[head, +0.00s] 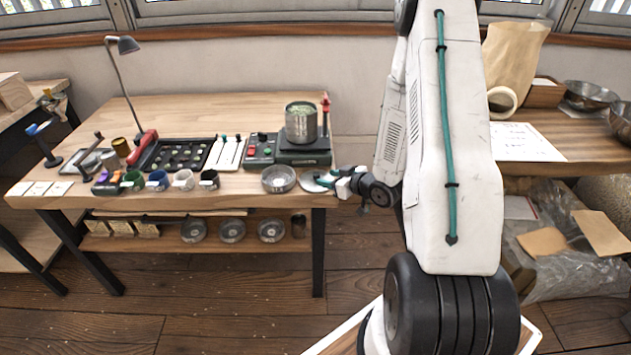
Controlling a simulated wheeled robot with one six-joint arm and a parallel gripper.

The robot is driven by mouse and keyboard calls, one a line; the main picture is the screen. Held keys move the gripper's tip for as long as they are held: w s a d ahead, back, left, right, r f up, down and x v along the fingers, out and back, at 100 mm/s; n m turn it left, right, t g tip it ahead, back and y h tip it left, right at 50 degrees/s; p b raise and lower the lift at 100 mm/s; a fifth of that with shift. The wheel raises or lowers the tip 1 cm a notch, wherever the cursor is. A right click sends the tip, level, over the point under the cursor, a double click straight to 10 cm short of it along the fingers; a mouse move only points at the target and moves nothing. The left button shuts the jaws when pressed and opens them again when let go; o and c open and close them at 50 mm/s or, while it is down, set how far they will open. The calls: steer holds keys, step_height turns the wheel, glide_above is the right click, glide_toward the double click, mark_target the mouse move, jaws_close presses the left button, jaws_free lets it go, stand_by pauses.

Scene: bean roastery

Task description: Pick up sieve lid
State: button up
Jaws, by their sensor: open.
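A flat, round, pale grey disc that looks like the sieve lid (311,184) lies at the front right corner of the wooden workbench (240,110). My gripper (332,179) reaches in from the right, low over the bench corner, with its fingers pointing left at the disc. The jaws are open. The fingertips overlap the disc's right part in the picture, and I cannot tell whether they touch it. A round metal sieve or dish (278,179) sits just left of the disc.
A metal pot (301,122) of greenish beans stands on a dark scale (303,150) behind the disc. Several coloured cups, a black tray (181,153) and a lamp (122,45) fill the bench's left. A second table (590,140) stands right.

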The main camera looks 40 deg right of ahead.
mark_target(318, 175)
steer(key=x, duration=0.6)
steer(key=shift+w+r, duration=0.1)
steer(key=shift+w, duration=0.05)
jaws_close()
